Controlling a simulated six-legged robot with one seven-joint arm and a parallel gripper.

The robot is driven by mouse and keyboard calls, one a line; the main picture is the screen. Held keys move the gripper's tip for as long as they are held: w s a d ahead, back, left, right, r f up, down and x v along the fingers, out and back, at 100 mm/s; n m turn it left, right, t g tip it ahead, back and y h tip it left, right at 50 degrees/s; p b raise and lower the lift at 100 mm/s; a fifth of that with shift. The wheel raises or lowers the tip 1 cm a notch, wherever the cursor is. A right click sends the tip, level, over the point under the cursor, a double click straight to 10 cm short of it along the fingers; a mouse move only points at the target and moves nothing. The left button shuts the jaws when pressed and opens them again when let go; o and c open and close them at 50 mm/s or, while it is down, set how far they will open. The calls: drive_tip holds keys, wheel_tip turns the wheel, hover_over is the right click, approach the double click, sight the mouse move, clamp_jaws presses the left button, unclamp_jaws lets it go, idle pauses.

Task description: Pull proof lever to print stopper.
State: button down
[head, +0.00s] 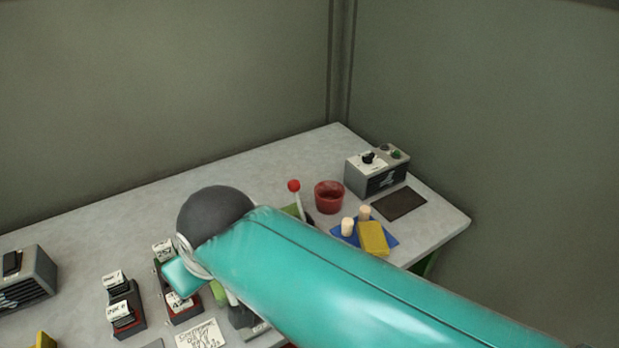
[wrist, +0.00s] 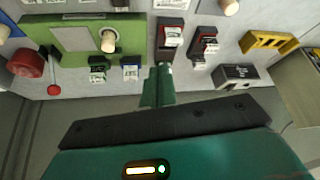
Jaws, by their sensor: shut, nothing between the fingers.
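The lever with a red ball knob (head: 294,186) stands up behind my teal arm in the head view. The knob shows at the left in the wrist view (wrist: 54,90), beside a green base (wrist: 127,38) with a grey plate. A pale cork stopper (wrist: 108,41) stands on the green base. My gripper (wrist: 163,70) is shut and empty. Its green fingers point toward the labelled holders, well to the right of the red knob and not touching it. In the head view my arm hides most of the green base and the lever's foot.
A red cup (head: 329,197) stands close to the lever. A blue pad (head: 344,232) with stoppers and a yellow block (head: 373,238) lies nearby. A grey box with a knob (head: 376,174) stands at the back. Labelled holders (head: 125,308) stand at the left. The table's back left is clear.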

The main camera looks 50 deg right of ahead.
drive_tip(key=w+d+m+y, duration=0.1)
drive_tip(key=w+d+m, duration=0.25)
drive_tip(key=d, duration=0.25)
drive_tip(key=w+d+f+m, duration=0.1)
drive_tip(key=w+d+m, duration=0.1)
drive_tip(key=d+m, duration=0.25)
drive_tip(key=w+d+m+y, duration=0.1)
drive_tip(key=w+d+m, duration=0.15)
drive_tip(key=d, duration=0.45)
drive_tip(key=s+d+f+m+t, duration=0.1)
drive_tip(key=d+m, duration=0.4)
drive_tip(key=d, duration=0.6)
drive_tip(key=s+d+f+m+t+h, duration=0.1)
drive_tip(key=d+m, duration=0.4)
drive_tip(key=d, duration=0.6)
drive_tip(key=shift+s+f+t, duration=0.8)
drive_tip(key=shift+s+f, duration=0.05)
drive_tip(key=shift+s, duration=0.35)
